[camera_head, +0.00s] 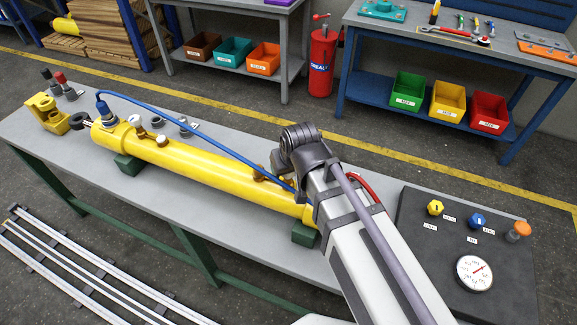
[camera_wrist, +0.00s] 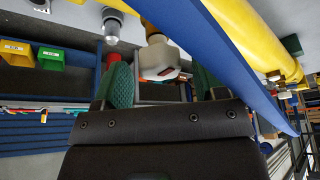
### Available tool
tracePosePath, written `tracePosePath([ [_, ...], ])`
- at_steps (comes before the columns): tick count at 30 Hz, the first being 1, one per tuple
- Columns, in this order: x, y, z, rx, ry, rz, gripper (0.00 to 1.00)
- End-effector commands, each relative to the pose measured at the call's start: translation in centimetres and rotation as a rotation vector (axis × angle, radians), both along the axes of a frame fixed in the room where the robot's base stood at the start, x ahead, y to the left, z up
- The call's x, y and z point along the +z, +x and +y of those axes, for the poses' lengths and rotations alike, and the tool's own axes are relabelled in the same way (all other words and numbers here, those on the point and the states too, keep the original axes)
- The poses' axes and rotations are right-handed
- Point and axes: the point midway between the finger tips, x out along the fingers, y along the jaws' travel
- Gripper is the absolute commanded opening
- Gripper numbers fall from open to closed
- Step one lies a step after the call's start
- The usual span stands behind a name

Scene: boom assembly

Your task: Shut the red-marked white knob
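The white knob with a red mark (camera_wrist: 163,62) shows in the wrist view, on a brass-coloured stem beside the yellow cylinder. In the head view my arm hides it. My gripper (camera_wrist: 160,77) has green ribbed finger pads, one on each side of the knob. The pads stand apart, with a thin gap at the left of the knob; contact on the right is unclear. In the head view my wrist is over the near right end of the yellow cylinder (camera_head: 200,165), and the fingers are hidden.
A blue hose (camera_head: 190,122) runs along the cylinder and passes close to my gripper in the wrist view. A grey fitting (camera_wrist: 111,25) stands left of the knob there. A dark panel (camera_head: 455,245) with a gauge (camera_head: 474,273) and knobs lies right of my arm.

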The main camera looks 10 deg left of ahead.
Motion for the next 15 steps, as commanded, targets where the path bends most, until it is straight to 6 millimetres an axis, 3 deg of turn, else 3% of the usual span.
tracePosePath([
  [8,0.3,0.0,0.0,0.000,0.000,0.000,0.68],
  [11,1.3,-0.3,-0.2,0.000,0.000,0.000,0.68],
  [15,4.3,-1.2,-0.8,0.000,0.000,0.000,0.68],
])
